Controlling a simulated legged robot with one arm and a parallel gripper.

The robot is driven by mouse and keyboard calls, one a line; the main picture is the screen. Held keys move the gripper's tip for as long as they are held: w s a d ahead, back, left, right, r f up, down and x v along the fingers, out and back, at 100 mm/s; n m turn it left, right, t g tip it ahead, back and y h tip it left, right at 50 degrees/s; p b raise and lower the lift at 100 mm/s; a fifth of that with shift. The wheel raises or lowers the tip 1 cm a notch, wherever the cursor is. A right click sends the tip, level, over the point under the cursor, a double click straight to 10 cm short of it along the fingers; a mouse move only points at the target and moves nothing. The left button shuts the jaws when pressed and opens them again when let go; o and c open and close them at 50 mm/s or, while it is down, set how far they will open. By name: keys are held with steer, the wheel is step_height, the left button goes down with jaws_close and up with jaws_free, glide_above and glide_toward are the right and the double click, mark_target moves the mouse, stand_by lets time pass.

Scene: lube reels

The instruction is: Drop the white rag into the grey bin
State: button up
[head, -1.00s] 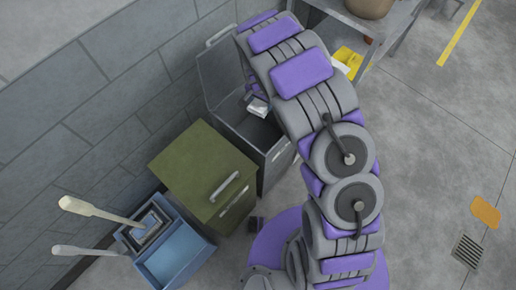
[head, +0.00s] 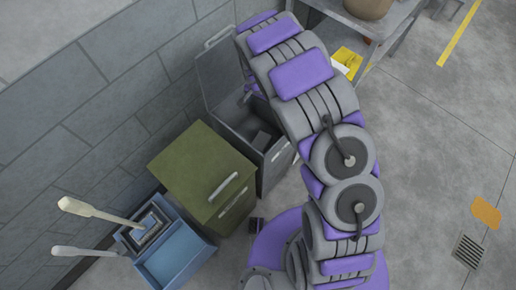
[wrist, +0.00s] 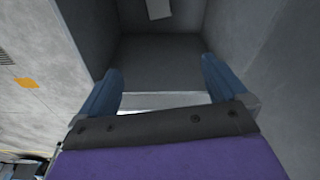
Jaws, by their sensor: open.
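The grey bin (head: 274,176) stands by the wall with its lid (head: 217,78) swung up. In the head view my gripper (head: 247,97) is over the bin's opening, partly hidden by my arm. In the wrist view my gripper (wrist: 162,67) is open, its two blue fingers apart, facing into the dark grey bin interior (wrist: 160,50). No white rag shows between the fingertips. A pale strip (wrist: 165,100) shows lower between the fingers, mostly hidden; I cannot tell if it is the rag. A small grey patch (head: 262,140) shows inside the bin.
A closed green bin (head: 200,170) stands directly left of the grey bin. A blue mop bucket (head: 172,262) with handles stands further left. A grey table (head: 400,18) with a brown pot (head: 368,6) is at upper right, near a yellow item (head: 347,60). The floor at right is mostly clear.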

step_height(320, 180, up, 16)
steer(key=s+a+p, duration=0.1)
steer(key=s+p, duration=0.1)
steer(key=p, duration=0.1)
steer(key=shift+a+r, duration=0.2)
steer(key=shift+a, duration=0.15)
steer(key=shift+s, duration=0.1)
